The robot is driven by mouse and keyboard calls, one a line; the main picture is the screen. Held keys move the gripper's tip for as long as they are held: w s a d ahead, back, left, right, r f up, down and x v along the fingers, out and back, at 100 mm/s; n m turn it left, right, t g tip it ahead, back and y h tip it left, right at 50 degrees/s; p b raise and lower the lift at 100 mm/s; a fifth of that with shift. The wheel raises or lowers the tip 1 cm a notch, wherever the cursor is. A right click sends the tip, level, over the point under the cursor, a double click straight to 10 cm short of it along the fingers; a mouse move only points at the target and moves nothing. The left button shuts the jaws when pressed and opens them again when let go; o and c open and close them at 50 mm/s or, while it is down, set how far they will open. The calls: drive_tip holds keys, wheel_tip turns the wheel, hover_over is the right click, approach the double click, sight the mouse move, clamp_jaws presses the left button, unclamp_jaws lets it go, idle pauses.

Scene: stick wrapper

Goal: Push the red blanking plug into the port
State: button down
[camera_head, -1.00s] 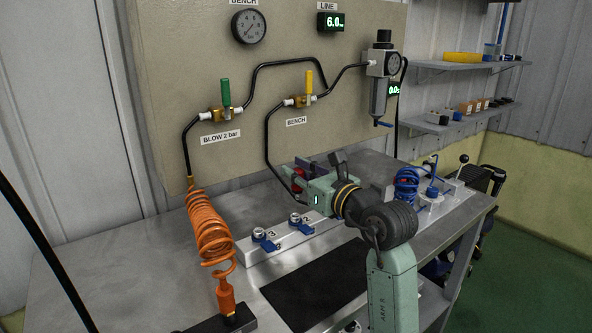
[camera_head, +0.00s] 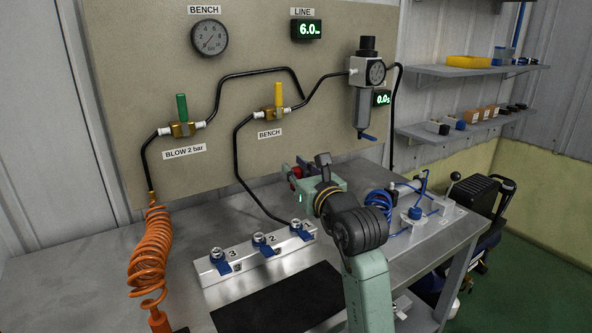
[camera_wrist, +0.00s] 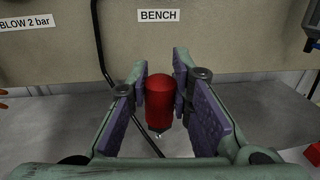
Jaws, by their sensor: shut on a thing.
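The red blanking plug (camera_wrist: 160,98) stands upright between the purple finger pads of my gripper (camera_wrist: 160,88) in the wrist view, and the gripper is shut on it. In the head view a small bit of the red plug (camera_head: 296,173) shows at the jaws of my gripper (camera_head: 301,174). The gripper is above the bench, behind and above the pale manifold block (camera_head: 238,266). The block carries ports with blue levers marked 3 (camera_head: 217,254), 2 (camera_head: 259,239) and 1 (camera_head: 296,225). Whether any of these is the plug's port cannot be told.
A coiled orange hose (camera_head: 150,255) hangs at the left. A coiled blue hose (camera_head: 379,203) and a blue-topped fitting (camera_head: 415,213) stand right of my arm. A black mat (camera_head: 275,304) lies in front of the block. A black hose (camera_head: 240,165) runs down the panel.

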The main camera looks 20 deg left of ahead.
idle(0.4)
drive_tip(key=shift+f+b, duration=1.9)
drive_tip(key=shift+f, duration=0.9)
drive_tip(key=shift+p, duration=0.45)
drive_tip(key=shift+f+b, duration=0.9)
drive_tip(key=shift+f, duration=0.7)
drive_tip(key=c, duration=1.4)
unclamp_jaws()
drive_tip(key=shift+o, duration=0.2)
drive_tip(key=shift+s+d, duration=0.1)
